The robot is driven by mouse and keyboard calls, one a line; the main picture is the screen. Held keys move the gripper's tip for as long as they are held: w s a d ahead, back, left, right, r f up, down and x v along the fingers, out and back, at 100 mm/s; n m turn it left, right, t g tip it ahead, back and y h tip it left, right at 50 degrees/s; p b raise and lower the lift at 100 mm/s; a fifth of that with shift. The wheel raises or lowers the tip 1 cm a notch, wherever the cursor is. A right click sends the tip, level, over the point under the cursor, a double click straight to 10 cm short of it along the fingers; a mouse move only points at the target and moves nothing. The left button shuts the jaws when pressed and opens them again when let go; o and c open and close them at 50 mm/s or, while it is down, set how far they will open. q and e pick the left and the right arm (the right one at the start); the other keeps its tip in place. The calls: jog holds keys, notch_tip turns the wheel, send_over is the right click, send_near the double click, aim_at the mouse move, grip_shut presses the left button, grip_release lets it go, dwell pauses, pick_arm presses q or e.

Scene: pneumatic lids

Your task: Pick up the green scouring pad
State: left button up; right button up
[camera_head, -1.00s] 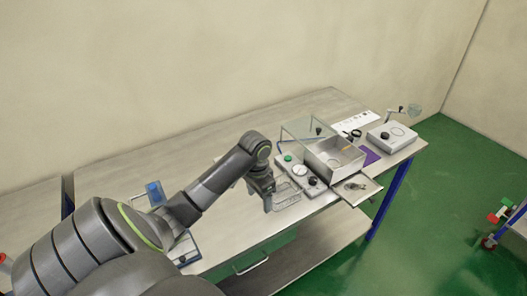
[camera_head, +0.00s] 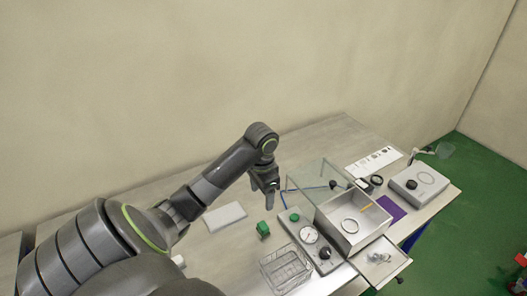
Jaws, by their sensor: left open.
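The green scouring pad (camera_head: 263,229) is a small green block on the bench top, left of the control panel and behind the wire basket. My left gripper (camera_head: 269,207) points down just above and behind the pad in the picture. It is open, with nothing seen between its fingers. Its height over the bench is hard to tell. The pad is uncovered and apart from the gripper. My right gripper is not in view.
A wire basket (camera_head: 287,269) stands in front of the pad. A control panel with a gauge (camera_head: 309,235) and green button is to its right, beside a metal box (camera_head: 351,237) with a raised clear lid. A white slab (camera_head: 224,217) lies left.

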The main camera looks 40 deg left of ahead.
aim_at(263, 225)
pick_arm(q)
notch_tip(263, 225, down, 7)
jog(key=b, duration=0.5)
jog(key=shift+w+b, duration=0.15)
jog(key=shift+b, duration=0.2)
notch_tip(263, 225, down, 4)
jog(key=b, duration=0.3)
jog(key=shift+r+b, duration=0.2)
jog(key=shift+b, duration=0.15)
jog(key=shift+f+b, duration=0.65)
jog(key=shift+d+f, duration=0.1)
jog(key=shift+f, duration=2.2)
jog(key=c, duration=1.2)
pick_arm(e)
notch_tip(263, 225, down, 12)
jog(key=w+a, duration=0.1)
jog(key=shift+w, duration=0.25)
pick_arm(q)
jog(key=shift+o, duration=0.2)
jog(key=shift+r, duration=0.1)
